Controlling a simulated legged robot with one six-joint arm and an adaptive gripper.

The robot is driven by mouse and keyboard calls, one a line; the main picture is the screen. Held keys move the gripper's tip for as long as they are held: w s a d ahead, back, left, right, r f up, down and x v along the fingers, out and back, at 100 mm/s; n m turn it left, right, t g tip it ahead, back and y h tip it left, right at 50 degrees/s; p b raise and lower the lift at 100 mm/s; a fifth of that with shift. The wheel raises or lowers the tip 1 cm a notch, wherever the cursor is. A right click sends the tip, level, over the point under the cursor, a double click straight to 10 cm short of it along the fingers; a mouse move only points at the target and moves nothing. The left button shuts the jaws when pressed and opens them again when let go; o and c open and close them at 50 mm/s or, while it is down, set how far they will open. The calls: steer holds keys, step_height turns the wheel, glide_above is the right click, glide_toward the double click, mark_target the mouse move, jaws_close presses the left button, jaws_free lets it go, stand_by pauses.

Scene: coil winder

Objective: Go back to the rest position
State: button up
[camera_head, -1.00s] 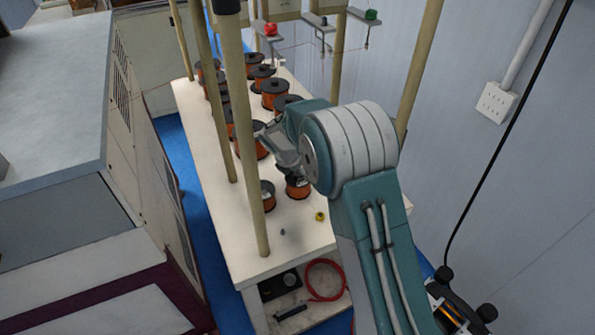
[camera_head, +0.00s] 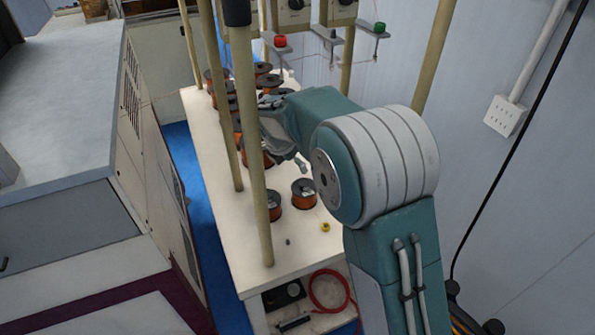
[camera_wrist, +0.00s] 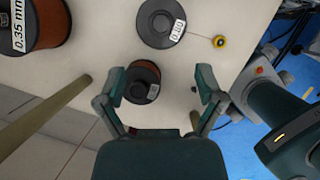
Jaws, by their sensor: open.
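My gripper (camera_wrist: 161,92) is open in the wrist view, its two fingers spread wide with nothing held between them. A small spool (camera_wrist: 143,76) shows below and between the fingers, partly hidden by the left finger. In the head view my gripper (camera_head: 287,130) is partly hidden by my arm and hangs over the white bench (camera_head: 248,232). Copper wire spools stand on the bench; two near ones (camera_head: 304,192) and (camera_head: 274,206) are nearer the camera than the gripper. My arm covers part of the bench's right side.
Tan poles (camera_head: 254,140) rise along the bench's edge. A yellow item (camera_head: 325,227) lies on the bench front. A grey cabinet (camera_head: 70,100) stands at left, and a wall socket (camera_head: 506,115) is at right. Blue floor (camera_head: 208,205) shows between cabinet and bench.

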steer(key=shift+s+a+r, duration=0.1)
steer(key=shift+r, duration=0.25)
stand_by(0.3)
steer(key=s+d+r+m+y, duration=0.2)
steer(key=s+d+r+m, duration=0.95)
steer(key=s+m, duration=0.2)
steer(key=s+d+m+t, duration=0.1)
steer(key=s+d+m, duration=0.1)
steer(key=s+m, duration=0.5)
steer(key=s+d+m+t+y, duration=0.1)
steer(key=s+m, duration=0.5)
steer(key=s, duration=0.6)
steer(key=shift+d+r+m, duration=0.3)
steer(key=shift+d+m, duration=0.05)
steer(key=shift+d, duration=0.2)
